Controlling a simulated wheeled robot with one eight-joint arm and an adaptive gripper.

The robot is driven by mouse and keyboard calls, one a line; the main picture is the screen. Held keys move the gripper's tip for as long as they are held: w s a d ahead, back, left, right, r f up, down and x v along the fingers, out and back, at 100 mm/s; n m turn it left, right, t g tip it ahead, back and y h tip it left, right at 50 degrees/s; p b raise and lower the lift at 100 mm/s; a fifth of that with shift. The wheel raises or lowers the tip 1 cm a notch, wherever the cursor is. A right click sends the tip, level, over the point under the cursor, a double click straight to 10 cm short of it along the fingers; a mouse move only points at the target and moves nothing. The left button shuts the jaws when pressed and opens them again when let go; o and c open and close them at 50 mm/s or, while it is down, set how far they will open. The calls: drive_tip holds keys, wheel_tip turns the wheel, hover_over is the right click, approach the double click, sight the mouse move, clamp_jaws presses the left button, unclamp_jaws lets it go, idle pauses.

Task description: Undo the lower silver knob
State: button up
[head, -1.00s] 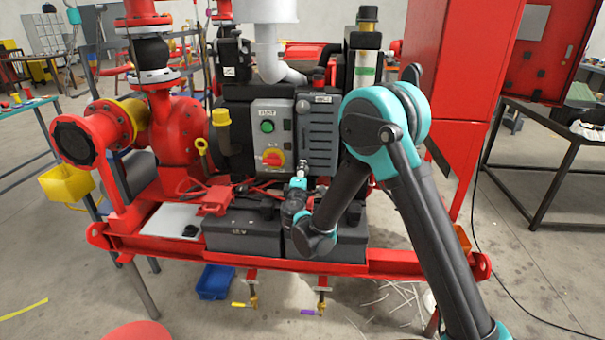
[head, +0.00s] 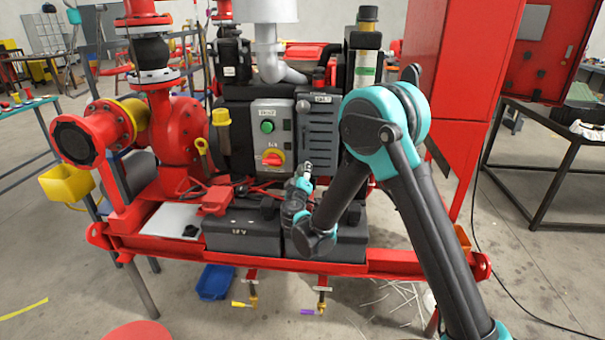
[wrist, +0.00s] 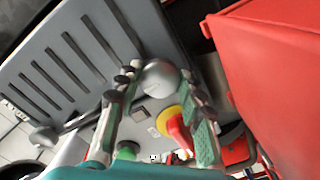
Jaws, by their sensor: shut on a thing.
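The lower silver knob (wrist: 160,77) is a rounded metal knob on the grey slotted panel (head: 320,135). In the wrist view it sits between the fingertips of my gripper (wrist: 158,88), which are shut on it. In the head view my gripper (head: 307,169) is at the panel's lower left and hides the lower knob. The upper silver knob (head: 302,106) is higher on the panel's left edge and also shows in the wrist view (wrist: 42,137). The panel appears closed.
Left of the panel is a control box (head: 270,138) with a green button and a red-and-yellow switch (wrist: 178,130), close to my fingers in the wrist view. Black batteries (head: 240,230) stand below. A red cabinet (head: 450,70) rises at the right.

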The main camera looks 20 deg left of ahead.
idle(0.3)
drive_tip(key=o, duration=1.2)
drive_tip(key=shift+c, duration=0.2)
drive_tip(key=v, duration=1.2)
drive_tip(key=shift+f, duration=0.1)
